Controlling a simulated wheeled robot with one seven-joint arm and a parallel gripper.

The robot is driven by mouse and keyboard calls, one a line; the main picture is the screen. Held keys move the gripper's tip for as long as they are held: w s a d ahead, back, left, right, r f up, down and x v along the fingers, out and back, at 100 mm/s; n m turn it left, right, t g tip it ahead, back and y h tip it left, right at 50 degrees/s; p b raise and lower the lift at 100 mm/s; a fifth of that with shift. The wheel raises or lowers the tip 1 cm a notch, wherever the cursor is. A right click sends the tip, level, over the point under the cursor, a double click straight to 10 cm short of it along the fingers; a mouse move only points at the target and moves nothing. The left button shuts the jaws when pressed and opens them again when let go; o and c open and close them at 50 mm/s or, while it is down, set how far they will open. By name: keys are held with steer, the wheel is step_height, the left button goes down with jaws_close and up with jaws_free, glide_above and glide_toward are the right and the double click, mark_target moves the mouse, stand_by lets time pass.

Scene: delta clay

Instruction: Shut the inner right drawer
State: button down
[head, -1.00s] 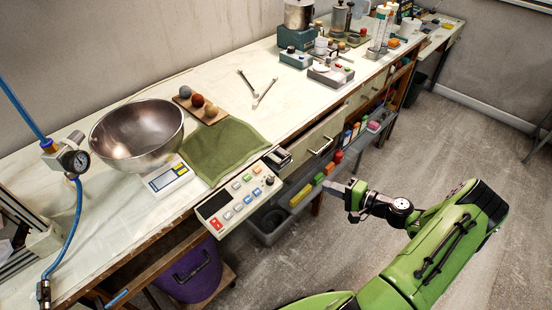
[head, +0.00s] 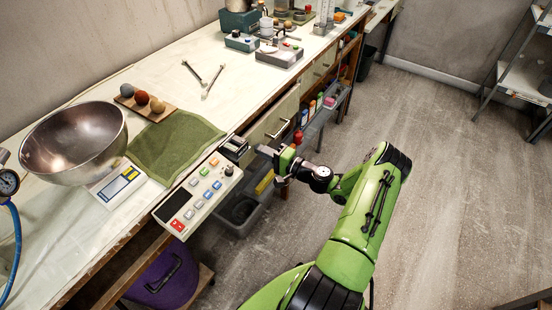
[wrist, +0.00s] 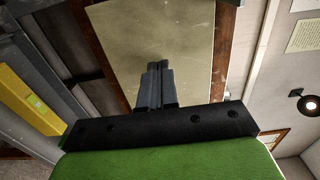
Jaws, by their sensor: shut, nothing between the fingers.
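A cream drawer front (head: 290,108) with a metal bar handle (head: 279,128) sits under the bench edge, right of the control box. How far it stands out is hard to tell in the head view. A second cream drawer front (head: 318,68) is farther along the bench. My gripper (head: 262,151) is low in front of the bench, just below and left of the handle, its fingers towards the bench. In the wrist view, the shut, empty fingers (wrist: 156,66) are in front of a cream panel (wrist: 190,40). I cannot tell whether they touch it.
The control box (head: 198,195) lies at the bench edge left of my gripper. Below are a grey bin (head: 238,222) and a yellow block (head: 264,182), also in the wrist view (wrist: 28,95). A purple bucket (head: 165,278) stands under the bench.

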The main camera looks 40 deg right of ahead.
mark_target(253, 146)
steer(key=shift+w+a, duration=0.1)
steer(key=shift+w, duration=0.25)
steer(key=b+x, duration=0.1)
steer(key=x, duration=0.3)
steer(key=shift+w, duration=0.15)
steer(key=shift+r, duration=0.2)
